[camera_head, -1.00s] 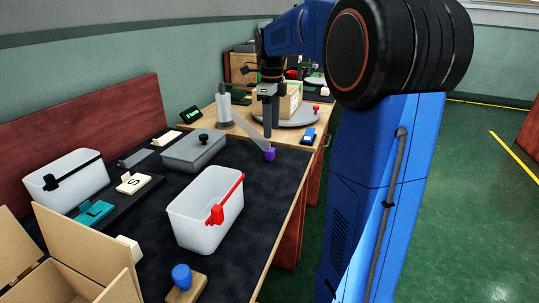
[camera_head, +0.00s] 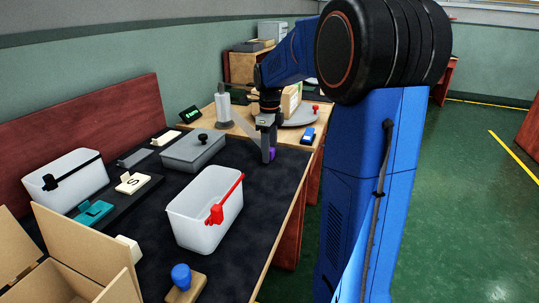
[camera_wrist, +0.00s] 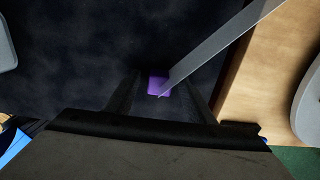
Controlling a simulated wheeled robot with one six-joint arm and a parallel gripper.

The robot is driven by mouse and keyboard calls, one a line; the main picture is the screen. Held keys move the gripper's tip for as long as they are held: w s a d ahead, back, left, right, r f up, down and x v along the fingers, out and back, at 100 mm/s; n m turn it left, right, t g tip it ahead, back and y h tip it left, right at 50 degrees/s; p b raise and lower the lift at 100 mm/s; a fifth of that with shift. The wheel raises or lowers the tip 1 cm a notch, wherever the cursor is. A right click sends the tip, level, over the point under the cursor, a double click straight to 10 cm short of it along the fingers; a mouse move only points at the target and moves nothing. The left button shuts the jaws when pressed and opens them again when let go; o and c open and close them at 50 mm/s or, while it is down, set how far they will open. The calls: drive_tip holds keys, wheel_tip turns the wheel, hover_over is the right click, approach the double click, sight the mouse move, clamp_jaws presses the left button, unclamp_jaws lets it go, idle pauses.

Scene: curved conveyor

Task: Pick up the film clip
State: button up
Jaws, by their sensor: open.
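In the wrist view, the purple piece (camera_wrist: 158,84) lies between the two open fingers of my gripper (camera_wrist: 161,82), with space on both sides. The grey bar (camera_wrist: 222,39) crosses over part of the piece and runs to the upper right. I cannot tell the fingertips' exact height above the worktop.
A white bin with a red clip (camera_head: 190,228) stands nearer on the worktop (camera_head: 255,205). A grey lidded box (camera_head: 192,152) is to the left of my gripper. A wooden table (camera_head: 292,137) with a round grey plate (camera_head: 300,118) adjoins behind.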

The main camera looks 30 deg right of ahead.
drive_tip(key=shift+c, duration=0.7)
drive_tip(key=c, duration=1)
